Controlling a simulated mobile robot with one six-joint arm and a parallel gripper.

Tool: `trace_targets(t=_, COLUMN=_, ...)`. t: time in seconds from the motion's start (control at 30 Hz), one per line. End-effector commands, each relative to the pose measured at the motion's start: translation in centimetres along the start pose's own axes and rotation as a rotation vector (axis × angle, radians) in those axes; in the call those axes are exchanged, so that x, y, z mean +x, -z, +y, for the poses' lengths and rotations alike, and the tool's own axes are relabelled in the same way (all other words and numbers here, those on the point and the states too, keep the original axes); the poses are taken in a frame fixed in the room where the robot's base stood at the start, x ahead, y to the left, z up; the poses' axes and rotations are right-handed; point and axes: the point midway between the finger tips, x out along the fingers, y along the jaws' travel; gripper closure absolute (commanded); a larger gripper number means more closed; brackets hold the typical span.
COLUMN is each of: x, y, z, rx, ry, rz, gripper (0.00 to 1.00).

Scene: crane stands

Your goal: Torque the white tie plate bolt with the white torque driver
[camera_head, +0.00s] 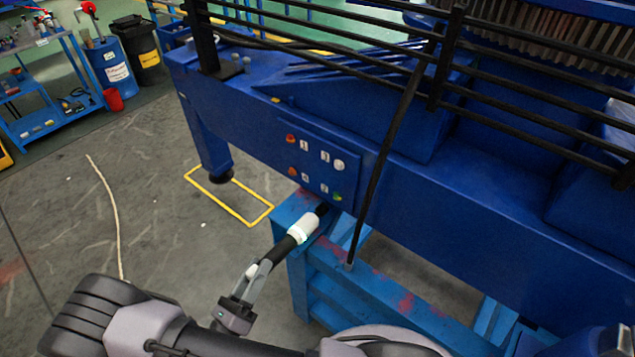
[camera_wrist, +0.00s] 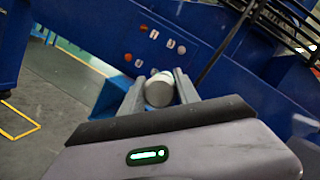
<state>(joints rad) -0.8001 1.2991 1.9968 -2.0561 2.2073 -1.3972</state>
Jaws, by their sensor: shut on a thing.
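The blue tie plate (camera_head: 322,160) is on the side of the big blue beam. Its white bolt (camera_head: 339,165) is at the upper right; it also shows in the wrist view (camera_wrist: 183,50). My gripper (camera_head: 264,268) is shut on the white torque driver (camera_head: 303,228), which has a white band and dark ends. In the wrist view the driver's pale round end (camera_wrist: 159,90) lies between my fingers.
Orange bolts (camera_head: 291,139) are on the plate's left and a green bolt (camera_head: 337,197) at lower right. A light-blue stand (camera_head: 296,268) is below the driver. A black bar (camera_head: 385,165) slants past the plate's right. Floor at the left is open.

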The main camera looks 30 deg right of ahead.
Motion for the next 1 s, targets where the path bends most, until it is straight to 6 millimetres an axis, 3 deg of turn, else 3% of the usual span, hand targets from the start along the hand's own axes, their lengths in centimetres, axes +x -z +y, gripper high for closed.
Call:
trace_targets(t=0.2, x=0.2, y=-6.2, z=-5.3, rx=0.004, ry=0.001, rz=-0.005, gripper=1.0)
trace_targets(t=0.33, x=0.2, y=-8.2, z=-7.2, rx=0.0, ry=0.001, rz=-0.007, gripper=1.0)
trace_targets(t=0.83, x=0.3, y=-8.7, z=-7.8, rx=-0.004, ry=0.003, rz=-0.008, gripper=1.0)
trace_targets(t=1.0, x=2.0, y=-8.0, z=-7.7, rx=-0.004, ry=0.006, rz=-0.007, gripper=1.0)
